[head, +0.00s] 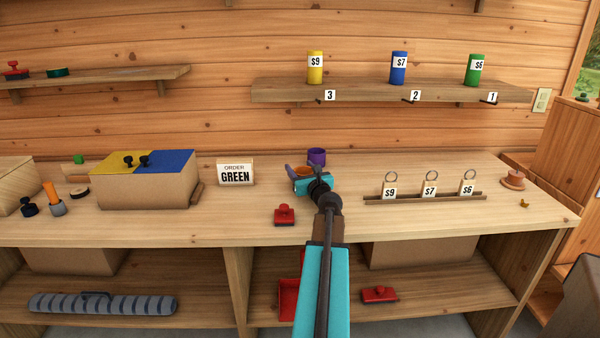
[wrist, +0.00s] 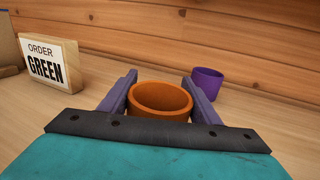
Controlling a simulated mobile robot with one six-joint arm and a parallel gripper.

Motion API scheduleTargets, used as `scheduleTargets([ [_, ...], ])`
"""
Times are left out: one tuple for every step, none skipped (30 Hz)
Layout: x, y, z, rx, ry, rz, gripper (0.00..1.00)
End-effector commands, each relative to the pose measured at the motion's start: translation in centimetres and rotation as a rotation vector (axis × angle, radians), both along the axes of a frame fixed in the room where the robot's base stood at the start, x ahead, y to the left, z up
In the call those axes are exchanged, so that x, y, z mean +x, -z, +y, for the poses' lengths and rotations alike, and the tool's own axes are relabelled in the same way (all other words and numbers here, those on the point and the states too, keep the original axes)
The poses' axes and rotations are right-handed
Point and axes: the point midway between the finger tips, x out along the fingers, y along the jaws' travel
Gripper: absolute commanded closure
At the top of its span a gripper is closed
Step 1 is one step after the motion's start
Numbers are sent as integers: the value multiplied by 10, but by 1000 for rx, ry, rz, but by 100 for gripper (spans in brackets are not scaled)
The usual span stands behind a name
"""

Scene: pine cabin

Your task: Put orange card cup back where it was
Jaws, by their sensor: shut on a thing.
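The orange card cup (wrist: 161,98) is between the two purple fingers of my gripper (wrist: 160,92) in the wrist view, and the gripper is shut on it. Its round open top faces up. In the head view only a bit of the orange cup (head: 301,171) shows behind my gripper (head: 299,174), over the back middle of the workbench (head: 250,210). I cannot tell whether the cup's base touches the bench. A purple cup (wrist: 206,85) stands just behind and to the right; it also shows in the head view (head: 317,156).
An "ORDER GREEN" sign (head: 235,173) stands left of my gripper. A red stamp-like object (head: 284,215) sits in front. A rail with price tags (head: 425,198) is at right, a box with yellow and blue top (head: 145,180) at left. A shelf (head: 385,90) holds three cans.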

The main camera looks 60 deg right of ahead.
Motion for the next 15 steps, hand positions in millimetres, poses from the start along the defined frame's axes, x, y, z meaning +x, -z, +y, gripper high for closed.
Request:
scheduleTargets([
  [0, 6, 0, 2, 0, 0, 64],
  [0, 7, 0, 1, 0, 0, 64],
  [0, 8, 0, 1, 0, 1, 64],
  [0, 8, 0, 1, 0, 1, 64],
  [0, 8, 0, 0, 0, 0, 64],
  [0, 8, 0, 0, 0, 0, 64],
  [0, 8, 0, 0, 0, 0, 64],
  [0, 8, 0, 0, -1, 0, 64],
  [0, 8, 0, 0, -1, 0, 64],
  [1, 8, 0, 0, -1, 0, 64],
  [1, 8, 1, 0, -1, 0, 64],
  [1, 8, 1, 0, -1, 0, 64],
  [1, 9, 1, 0, -1, 0, 64],
  [1, 10, 1, 0, -1, 0, 64],
  [1, 11, 1, 0, -1, 0, 64],
])
